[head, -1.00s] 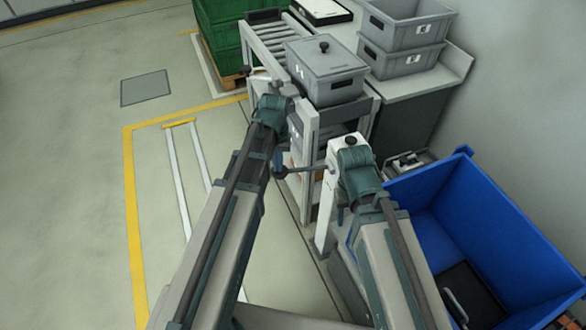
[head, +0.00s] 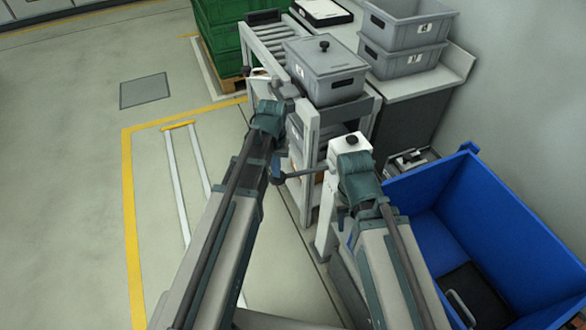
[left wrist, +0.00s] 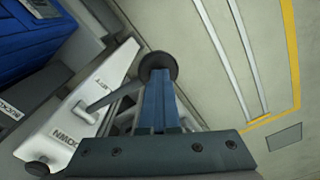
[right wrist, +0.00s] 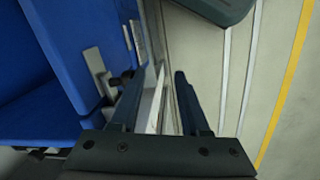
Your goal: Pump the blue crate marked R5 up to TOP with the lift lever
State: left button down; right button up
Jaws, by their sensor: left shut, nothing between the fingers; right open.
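A big blue crate (head: 515,215) stands at the right in the head view, with no R5 mark readable; blue walls also show in the right wrist view (right wrist: 50,60). Left of it is a white lift post (head: 327,225) with a black knob on top. The lift lever (head: 305,173) sticks out leftward from the post. In the left wrist view, the lever (left wrist: 110,97) ends in a round black knob (left wrist: 158,66). My left gripper (left wrist: 159,82) is shut and empty, its tips at the knob, seemingly touching. My right gripper (right wrist: 160,72) is open and empty beside the crate.
A grey lidded box (head: 325,72) sits on a roller conveyor (head: 272,38) behind the post. Stacked grey crates (head: 405,40) stand on a bench at the back right. Green crates (head: 220,45) are on a pallet behind. The floor to the left is clear.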

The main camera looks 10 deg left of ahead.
pick_arm(q)
jog(key=shift+s+f+b, duration=0.1)
jog(key=shift+f+b, duration=0.45)
jog(key=shift+f, duration=0.1)
jog(key=shift+a+f, duration=0.15)
jog(key=shift+f, duration=0.05)
jog(key=shift+s+r, duration=0.1)
jog(key=shift+s, duration=0.05)
